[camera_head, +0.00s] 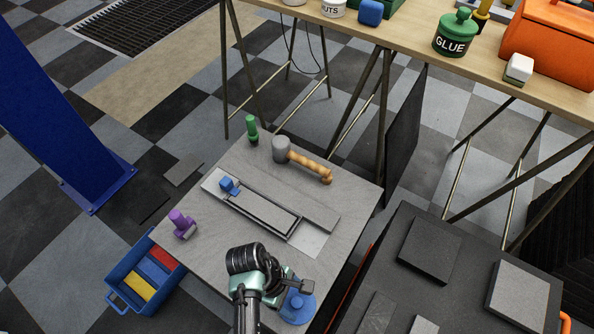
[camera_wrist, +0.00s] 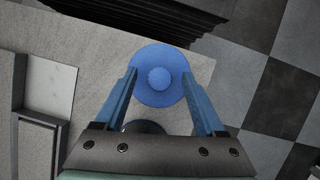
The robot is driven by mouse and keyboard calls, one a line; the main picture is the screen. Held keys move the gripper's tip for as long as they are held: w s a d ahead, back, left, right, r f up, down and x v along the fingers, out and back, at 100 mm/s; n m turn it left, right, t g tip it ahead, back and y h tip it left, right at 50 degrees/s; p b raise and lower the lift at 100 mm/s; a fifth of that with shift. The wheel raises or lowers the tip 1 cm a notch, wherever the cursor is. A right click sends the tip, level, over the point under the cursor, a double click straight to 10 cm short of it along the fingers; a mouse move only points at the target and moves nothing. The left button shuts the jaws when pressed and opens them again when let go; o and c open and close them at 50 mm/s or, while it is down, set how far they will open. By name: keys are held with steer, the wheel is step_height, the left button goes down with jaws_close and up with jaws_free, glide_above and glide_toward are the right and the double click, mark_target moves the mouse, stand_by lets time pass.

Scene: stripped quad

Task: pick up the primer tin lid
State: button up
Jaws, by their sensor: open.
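A round blue lid with a raised knob in its middle, which I take as the primer tin lid (camera_head: 299,309), lies near the front corner of the grey table. In the wrist view the lid (camera_wrist: 158,93) shows between and beyond my fingertips. My gripper (camera_wrist: 159,73) is open, with one blue finger on each side of the knob and nothing held. The fingertips overlap the lid's sides in that view; I cannot tell whether they touch it. In the head view my gripper (camera_head: 297,289) is over the lid and partly hides it. A dark round shape shows near the palm.
The grey table (camera_head: 215,255) also bears a mallet (camera_head: 305,161), a green bottle-like item (camera_head: 252,130), a purple item (camera_head: 181,223) and a long tray-like fixture (camera_head: 262,212). A blue crate (camera_head: 120,290) stands left. A dark bench (camera_head: 460,300) is close on the right.

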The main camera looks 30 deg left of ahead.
jaws_close()
steer(key=shift+r, duration=0.1)
stand_by(0.3)
